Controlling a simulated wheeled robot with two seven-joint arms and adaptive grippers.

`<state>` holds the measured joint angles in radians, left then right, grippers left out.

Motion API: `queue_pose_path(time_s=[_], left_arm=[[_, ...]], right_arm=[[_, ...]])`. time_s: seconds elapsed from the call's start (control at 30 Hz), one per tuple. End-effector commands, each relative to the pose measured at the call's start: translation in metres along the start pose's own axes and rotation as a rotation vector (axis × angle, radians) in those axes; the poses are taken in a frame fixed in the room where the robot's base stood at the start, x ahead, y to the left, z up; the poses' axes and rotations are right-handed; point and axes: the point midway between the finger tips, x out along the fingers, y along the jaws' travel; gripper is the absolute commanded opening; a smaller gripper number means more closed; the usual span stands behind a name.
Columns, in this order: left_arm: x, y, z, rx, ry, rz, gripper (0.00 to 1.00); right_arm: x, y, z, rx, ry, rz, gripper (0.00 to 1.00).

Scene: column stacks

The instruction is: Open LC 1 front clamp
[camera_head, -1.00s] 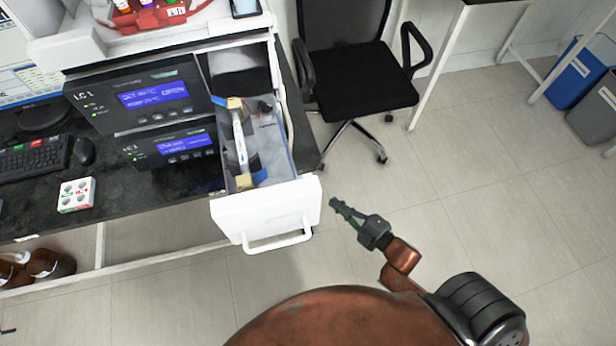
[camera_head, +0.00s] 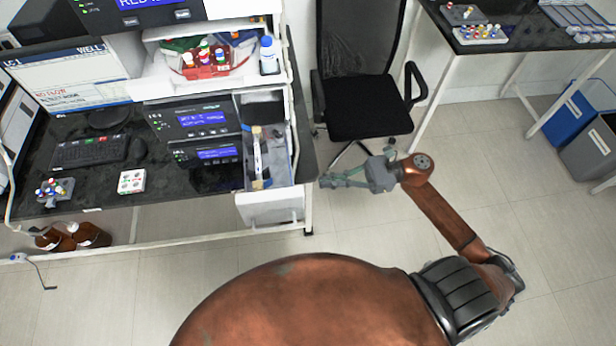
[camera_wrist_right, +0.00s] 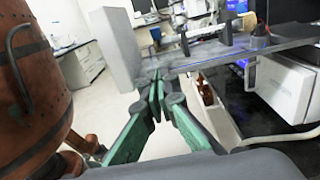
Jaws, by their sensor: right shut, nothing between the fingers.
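The LC 1 unit (camera_head: 200,119) has a lit blue display. Beside it a white-fronted drawer (camera_head: 270,208) stands pulled out. A pale column (camera_head: 257,157) lies lengthwise in it, with a small clamp (camera_head: 258,184) at its front end and another clamp (camera_head: 256,130) at its rear end. The front clamp is too small to tell open or shut. My right gripper (camera_head: 325,181) is shut and empty, just right of the drawer and apart from the column. Its green fingers (camera_wrist_right: 156,92) meet in the wrist view. My left gripper is out of view.
A black chair (camera_head: 364,100) stands behind my right gripper. A second unit (camera_head: 205,153) sits under LC 1. A shelf with a red vial tray (camera_head: 205,68) and a blue-capped bottle (camera_head: 268,56) is above. Open floor lies right of the drawer.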

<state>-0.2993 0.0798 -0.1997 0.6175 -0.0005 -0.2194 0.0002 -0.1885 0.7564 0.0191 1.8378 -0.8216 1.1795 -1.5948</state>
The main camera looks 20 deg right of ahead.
Motion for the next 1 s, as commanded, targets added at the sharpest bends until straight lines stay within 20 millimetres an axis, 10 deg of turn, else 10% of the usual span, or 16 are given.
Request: queue_pose_path(time_s=[0.5,1.0], left_arm=[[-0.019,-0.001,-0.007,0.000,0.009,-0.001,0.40],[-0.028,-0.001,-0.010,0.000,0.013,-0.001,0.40]], right_arm=[[0.098,0.000,0.009,0.000,-0.006,0.000,0.00],[0.120,0.000,0.029,0.004,-0.004,-0.002,0.00]])
